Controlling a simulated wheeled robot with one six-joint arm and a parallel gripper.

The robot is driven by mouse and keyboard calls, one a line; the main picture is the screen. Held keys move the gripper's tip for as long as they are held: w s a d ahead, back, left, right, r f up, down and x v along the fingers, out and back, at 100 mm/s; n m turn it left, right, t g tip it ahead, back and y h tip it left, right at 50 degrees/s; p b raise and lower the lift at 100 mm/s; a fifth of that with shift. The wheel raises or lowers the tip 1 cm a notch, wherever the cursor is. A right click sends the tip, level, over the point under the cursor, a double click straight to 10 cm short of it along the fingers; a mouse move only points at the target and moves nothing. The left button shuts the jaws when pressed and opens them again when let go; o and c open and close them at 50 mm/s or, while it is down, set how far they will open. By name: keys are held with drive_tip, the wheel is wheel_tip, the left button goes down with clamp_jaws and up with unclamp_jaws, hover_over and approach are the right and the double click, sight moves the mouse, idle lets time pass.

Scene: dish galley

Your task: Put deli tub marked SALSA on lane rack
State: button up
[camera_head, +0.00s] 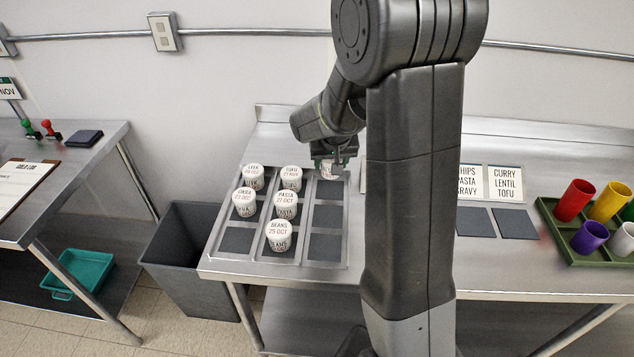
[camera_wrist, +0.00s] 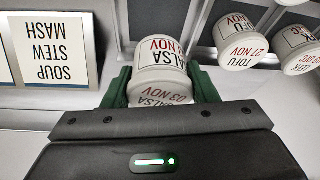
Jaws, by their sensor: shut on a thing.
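The deli tub marked SALSA, dated 03 NOV (camera_wrist: 160,58), is white and held between the green fingers of my gripper (camera_wrist: 161,88). In the head view, my gripper (camera_head: 330,168) holds it at the back end of the lane rack's right lane. The arm partly hides it, and I cannot tell whether its base touches the rack. The lane rack (camera_head: 309,238) is a metal tray with three lanes of dark pads. Its right lane has bare middle and front pads. The middle lane holds three white tubs, and the left lane holds two with a bare front pad.
The TOFU tub (camera_wrist: 241,40) stands beside the SALSA tub in the wrist view. The BEANS tub (camera_head: 279,235) is at the middle lane's front. Label cards (camera_head: 508,184) and dark pads lie right of my arm. A green tray of cups (camera_head: 588,256) is far right. A grey bin (camera_head: 190,255) stands left.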

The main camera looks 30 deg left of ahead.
sight(330, 189)
drive_tip(key=shift+f, duration=2.85)
drive_tip(key=shift+f, duration=0.15)
drive_tip(key=o, duration=0.7)
drive_tip(key=shift+o, duration=0.2)
drive_tip(key=shift+r, duration=0.45)
drive_tip(key=b+v, duration=0.1)
drive_tip(key=v, duration=1)
drive_tip(key=shift+s+d+r, duration=0.15)
drive_tip(key=shift+d, duration=0.05)
drive_tip(key=shift+c, duration=0.4)
